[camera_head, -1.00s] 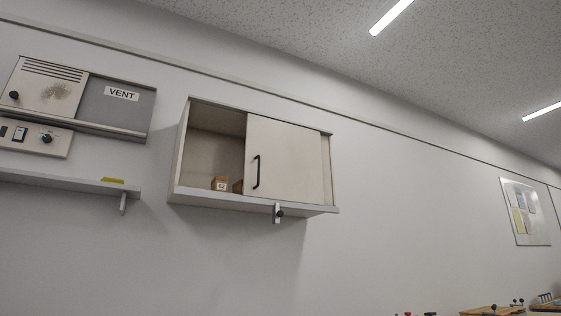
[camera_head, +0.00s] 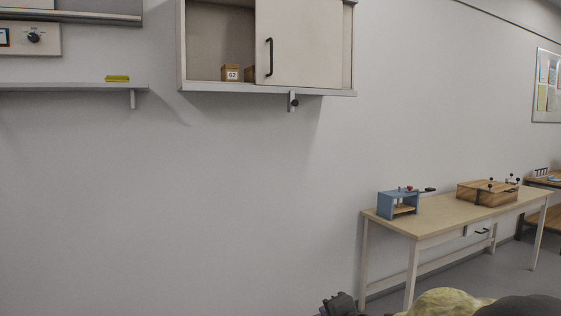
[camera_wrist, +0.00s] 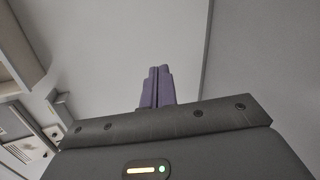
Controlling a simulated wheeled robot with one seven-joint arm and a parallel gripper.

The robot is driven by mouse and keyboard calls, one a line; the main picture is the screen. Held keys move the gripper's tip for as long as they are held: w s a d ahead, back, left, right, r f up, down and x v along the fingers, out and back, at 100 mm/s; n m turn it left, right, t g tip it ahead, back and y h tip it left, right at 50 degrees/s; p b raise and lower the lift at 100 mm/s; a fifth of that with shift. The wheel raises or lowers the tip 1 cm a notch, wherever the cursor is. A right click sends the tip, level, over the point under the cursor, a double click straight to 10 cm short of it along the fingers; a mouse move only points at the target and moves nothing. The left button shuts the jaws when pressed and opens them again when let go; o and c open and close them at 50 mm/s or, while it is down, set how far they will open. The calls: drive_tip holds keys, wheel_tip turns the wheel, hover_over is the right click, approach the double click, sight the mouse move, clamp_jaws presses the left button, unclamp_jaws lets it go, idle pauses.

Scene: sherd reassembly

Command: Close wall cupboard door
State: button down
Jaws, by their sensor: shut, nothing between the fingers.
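The wall cupboard (camera_head: 218,88) hangs high on the wall, cut off by the top edge of the head view. Its pale sliding door (camera_head: 300,45) has a black vertical handle (camera_head: 270,57) near its left edge. The door covers most of the right part, and the left part stands open. My gripper (camera_wrist: 158,70) shows in the wrist view with its purple-grey fingers together, empty and touching nothing visible. A beige cabinet-like edge (camera_wrist: 18,45) lies left of it in that view; I cannot tell for certain whether it is the cupboard.
A small box marked 62 (camera_head: 231,73) stands in the cupboard's open part. A knobbed bracket (camera_head: 293,101) sits beneath the cupboard. A shelf (camera_head: 70,87) with a yellow item (camera_head: 117,78) is at left. A workbench (camera_head: 450,215) stands at right. The wall below is bare.

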drive_tip(key=s+r+m+g+h+p, duration=0.1)
drive_tip(key=s+r+m+g+p, duration=0.4)
drive_tip(key=s+m+p, duration=0.5)
drive_tip(key=s+r+m+g+h+p, duration=0.2)
drive_tip(key=s+r+m+g+p, duration=0.3)
drive_tip(key=s+m+p, duration=0.6)
wheel_tip(320, 180, up, 3)
drive_tip(key=d+m+p, duration=0.1)
drive_tip(key=m+p, duration=0.1)
drive_tip(key=p, duration=0.3)
drive_tip(key=shift+f+g, duration=0.2)
drive_tip(key=shift+g, duration=0.1)
drive_tip(key=shift+w, duration=0.1)
